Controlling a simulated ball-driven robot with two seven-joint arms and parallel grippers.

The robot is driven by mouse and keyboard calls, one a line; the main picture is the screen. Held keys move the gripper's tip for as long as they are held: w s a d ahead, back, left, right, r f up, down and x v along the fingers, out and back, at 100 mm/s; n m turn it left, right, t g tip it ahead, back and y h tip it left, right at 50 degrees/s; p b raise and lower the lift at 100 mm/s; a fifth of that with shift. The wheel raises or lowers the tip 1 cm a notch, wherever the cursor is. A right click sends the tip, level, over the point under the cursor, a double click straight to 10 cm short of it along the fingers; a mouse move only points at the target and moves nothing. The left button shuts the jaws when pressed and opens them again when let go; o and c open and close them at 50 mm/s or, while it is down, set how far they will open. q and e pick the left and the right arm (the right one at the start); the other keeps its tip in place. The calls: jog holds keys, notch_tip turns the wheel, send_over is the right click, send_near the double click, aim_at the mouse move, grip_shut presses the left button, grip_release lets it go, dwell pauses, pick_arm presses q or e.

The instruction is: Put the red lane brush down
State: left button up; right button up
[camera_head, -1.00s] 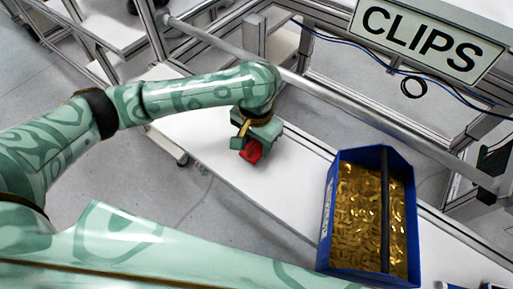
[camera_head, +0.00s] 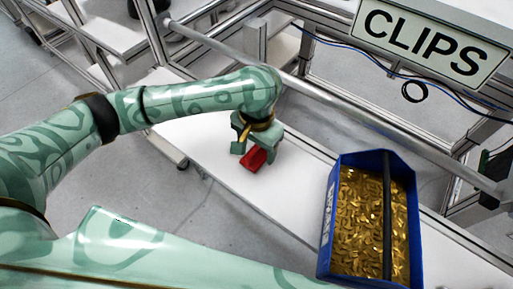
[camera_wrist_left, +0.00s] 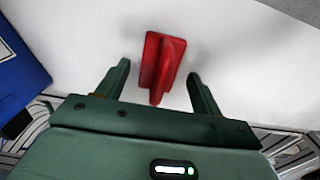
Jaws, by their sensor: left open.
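The red lane brush (camera_head: 255,160) lies on the white bench top (camera_head: 207,150) under my left gripper (camera_head: 256,150). In the left wrist view the red brush (camera_wrist_left: 161,62) sits between and just beyond the two fingertips of my left gripper (camera_wrist_left: 158,75), with a gap on each side. The left gripper is open and holds nothing. Part of the brush is hidden by the gripper in the head view. My right gripper is not in view.
A blue bin (camera_head: 326,218) of gold clips with a dark divider bar stands right of the brush. A CLIPS sign (camera_head: 424,38) hangs above. A metal rail (camera_head: 330,104) runs along the back of the bench. Bench space left of the brush is clear.

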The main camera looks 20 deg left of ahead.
pick_arm(q)
notch_tip(320, 180, up, 10)
jog(key=p, duration=0.4)
jog(key=shift+r, duration=0.25)
